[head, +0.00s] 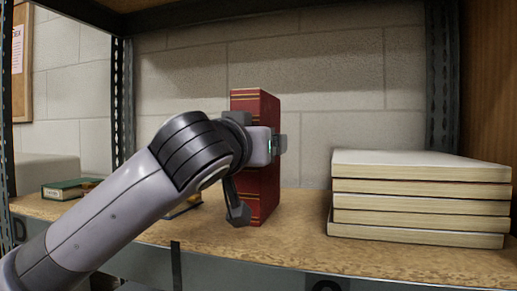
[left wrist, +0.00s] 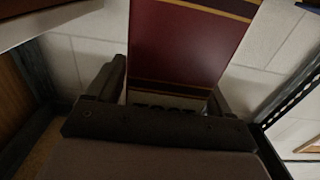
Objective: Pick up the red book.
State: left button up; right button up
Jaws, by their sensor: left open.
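The red book (head: 262,104) stands upright on the shelf board, with gold bands across its spine. My left gripper (head: 259,176) is at the book, and its wrist hides the middle of the book in the head view. In the left wrist view, the red cover (left wrist: 188,45) with dark and gold bands lies between the two open fingers (left wrist: 168,92). The gripper is open around the book. I cannot tell whether either finger touches it. My right gripper is in neither view.
A stack of several pale books (head: 420,200) lies to the right on the wooden shelf (head: 300,235). A green book (head: 65,189) lies at the left. A dark metal upright (head: 442,75) stands behind the stack. Bare shelf lies between the red book and the stack.

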pick_arm(q)
grip_shut()
jog(key=shift+r, duration=0.2)
jog(key=shift+r, duration=0.1)
